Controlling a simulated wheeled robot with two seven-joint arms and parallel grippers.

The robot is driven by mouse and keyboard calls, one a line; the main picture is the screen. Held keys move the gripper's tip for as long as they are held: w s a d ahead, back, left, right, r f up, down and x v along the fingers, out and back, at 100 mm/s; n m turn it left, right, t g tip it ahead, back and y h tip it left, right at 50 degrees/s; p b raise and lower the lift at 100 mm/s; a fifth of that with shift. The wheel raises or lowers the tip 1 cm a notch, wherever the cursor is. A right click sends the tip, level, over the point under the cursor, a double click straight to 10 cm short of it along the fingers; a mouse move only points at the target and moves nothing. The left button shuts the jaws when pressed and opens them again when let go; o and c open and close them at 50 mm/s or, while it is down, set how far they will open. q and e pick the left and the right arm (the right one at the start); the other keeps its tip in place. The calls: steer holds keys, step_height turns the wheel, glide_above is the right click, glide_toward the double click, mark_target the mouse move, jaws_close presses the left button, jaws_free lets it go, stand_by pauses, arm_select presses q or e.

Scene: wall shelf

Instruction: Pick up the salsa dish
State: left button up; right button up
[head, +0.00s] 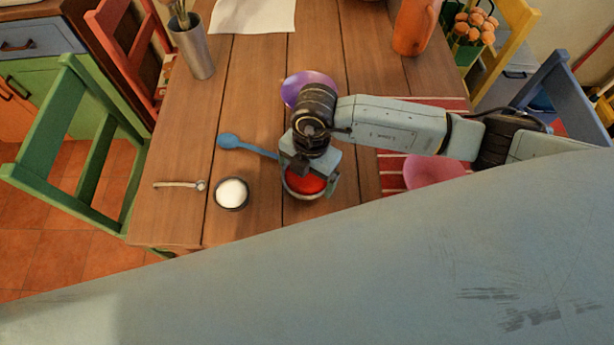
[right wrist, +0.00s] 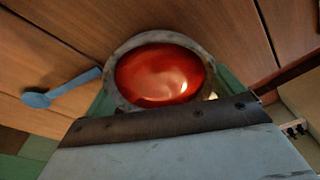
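The salsa dish (head: 305,182) is a small round grey dish filled with red salsa, near the front edge of the wooden table. It also fills the middle of the right wrist view (right wrist: 160,75). My right gripper (head: 310,178) points down over it. Its green fingers stand apart on either side of the dish, close to the rim; a slim gap seems to show by one finger. The gripper body hides the dish's far side in the head view. I cannot tell any lift off the table. My left gripper is not in view.
A blue spoon (head: 230,142) lies left of the dish. A dark bowl of white stuff (head: 232,193) and a small metal spoon (head: 180,184) are nearer the left. A purple bowl (head: 305,84) stands behind my wrist, a pink bowl (head: 432,172) on a striped mat at right.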

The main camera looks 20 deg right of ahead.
steer(key=c, duration=0.9)
steer(key=shift+c, duration=0.2)
steer(key=shift+r, duration=0.25)
steer(key=shift+r+p, duration=0.35)
steer(key=shift+r, duration=1.1)
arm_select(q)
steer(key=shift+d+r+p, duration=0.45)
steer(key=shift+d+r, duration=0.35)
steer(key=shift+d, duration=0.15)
arm_select(e)
step_height(320, 180, up, 7)
steer(key=shift+f, duration=0.2)
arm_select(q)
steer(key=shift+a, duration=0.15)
